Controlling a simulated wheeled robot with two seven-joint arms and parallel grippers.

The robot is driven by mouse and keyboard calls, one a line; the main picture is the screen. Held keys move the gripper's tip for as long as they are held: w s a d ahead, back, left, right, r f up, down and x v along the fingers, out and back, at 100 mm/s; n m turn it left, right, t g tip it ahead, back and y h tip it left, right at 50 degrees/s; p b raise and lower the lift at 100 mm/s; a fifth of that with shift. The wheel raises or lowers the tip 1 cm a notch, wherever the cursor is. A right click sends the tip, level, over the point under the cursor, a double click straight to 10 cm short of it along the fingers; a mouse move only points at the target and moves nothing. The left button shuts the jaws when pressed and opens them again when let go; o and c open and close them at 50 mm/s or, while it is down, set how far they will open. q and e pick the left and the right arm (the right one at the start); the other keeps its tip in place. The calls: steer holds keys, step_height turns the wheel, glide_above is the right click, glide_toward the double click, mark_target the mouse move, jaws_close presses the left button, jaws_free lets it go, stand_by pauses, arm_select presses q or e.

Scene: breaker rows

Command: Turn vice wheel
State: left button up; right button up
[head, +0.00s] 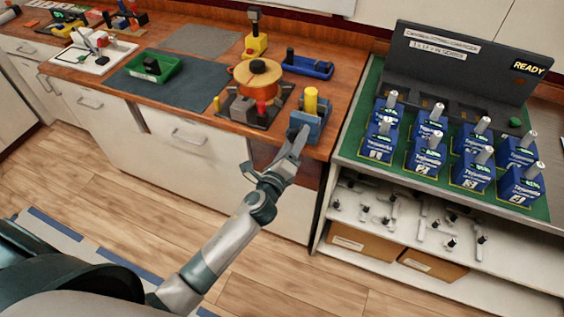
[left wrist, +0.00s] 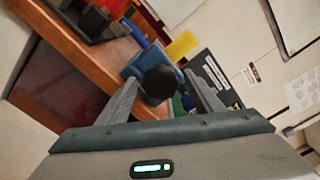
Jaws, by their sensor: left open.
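A blue bench vice (head: 318,128) stands at the right front corner of the wooden bench, with a yellow cylinder (head: 311,99) upright in it. The vice also shows in the left wrist view (left wrist: 146,62). Its dark round wheel (left wrist: 158,84) faces the left wrist camera; in the head view it is hidden or too small to tell. My left gripper (head: 298,138) is at the front of the vice. In the left wrist view its open fingers (left wrist: 160,78) stand on either side of the wheel; I cannot tell whether they touch it. My right gripper is not in view.
An orange round pot-like part (head: 258,76) on a dark base stands left of the vice. A blue tray (head: 307,66) lies behind. A green tray (head: 153,70) sits on a grey mat (head: 185,95). A charging rack with several blue units (head: 425,155) stands close on the right.

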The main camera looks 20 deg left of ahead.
arm_select(q)
steer(key=s+b, duration=0.4)
steer(key=s, duration=1.3)
steer(key=shift+a, duration=0.3)
steer(key=s+a+f+n+g, duration=0.1)
steer(key=s+f+n+g, duration=0.2)
steer(key=f, duration=1)
steer(key=s+a+f+n+g, duration=0.1)
steer(key=s+f+n+g, duration=0.25)
steer(key=f, duration=1.05)
steer(key=s+a+f+n+g, duration=0.1)
steer(key=s+f+n+g, duration=0.2)
steer(key=f, duration=1)
steer(key=s+a+f+n+g, duration=0.1)
steer(key=s+f+n+g, duration=0.1)
steer(key=s+f+n, duration=0.2)
steer(key=s+a+f+n+g, duration=0.1)
steer(key=s+f+n+g, duration=0.2)
steer(key=s+f, duration=0.7)
steer(key=s+a+f+n+g, duration=0.1)
steer(key=s+f+n, duration=0.5)
steer(key=s, duration=1.2)
steer(key=shift+s+f+g+y, duration=0.35)
steer(key=shift+f+g, duration=0.4)
steer(key=shift+f, duration=0.2)
steer(key=shift+w, duration=0.1)
